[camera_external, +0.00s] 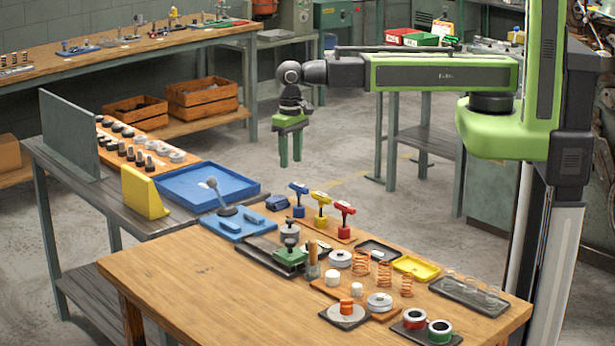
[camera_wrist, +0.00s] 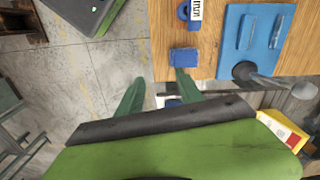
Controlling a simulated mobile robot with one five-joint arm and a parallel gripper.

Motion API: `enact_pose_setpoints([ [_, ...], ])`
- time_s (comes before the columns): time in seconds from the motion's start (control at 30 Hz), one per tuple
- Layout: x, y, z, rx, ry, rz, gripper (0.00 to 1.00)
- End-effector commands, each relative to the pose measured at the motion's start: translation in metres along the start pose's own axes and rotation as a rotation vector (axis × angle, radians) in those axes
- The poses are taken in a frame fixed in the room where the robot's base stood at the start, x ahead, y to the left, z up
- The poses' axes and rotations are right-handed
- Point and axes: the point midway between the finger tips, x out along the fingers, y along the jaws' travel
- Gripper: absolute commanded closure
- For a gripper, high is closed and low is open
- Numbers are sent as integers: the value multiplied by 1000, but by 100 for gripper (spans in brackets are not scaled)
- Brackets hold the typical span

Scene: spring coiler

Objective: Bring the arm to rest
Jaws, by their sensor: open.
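My arm (camera_external: 440,72) reaches out level to the left from its column at the right of the external view. My gripper (camera_external: 290,160) hangs from its end, pointing down, high over the floor beyond the workbench. Its two green fingers are apart with nothing between them. In the wrist view the fingers of my gripper (camera_wrist: 160,92) also stand apart and empty, beside the bench's edge. No held object shows in either view.
The wooden workbench (camera_external: 165,275) carries springs, a blue lever fixture (camera_external: 235,224), a green clamp device (camera_external: 290,256) and red, yellow and blue handled tools. A blue tray (camera_external: 205,186) lies on the side table. Free floor (camera_external: 350,150) lies under my gripper.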

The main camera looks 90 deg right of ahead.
Motion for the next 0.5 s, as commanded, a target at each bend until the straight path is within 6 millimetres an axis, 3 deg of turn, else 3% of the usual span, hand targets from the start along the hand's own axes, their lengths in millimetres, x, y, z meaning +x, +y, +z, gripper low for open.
enact_pose_setpoints([
  [0.03,16,38,-7,-11,0,0,56],
  [0.1,25,81,-14,-79,0,0,56],
  [0.17,29,109,-10,-188,0,-1,56],
  [0.3,23,118,5,-460,0,-1,56],
  [0.5,23,115,3,-618,1,0,56],
])
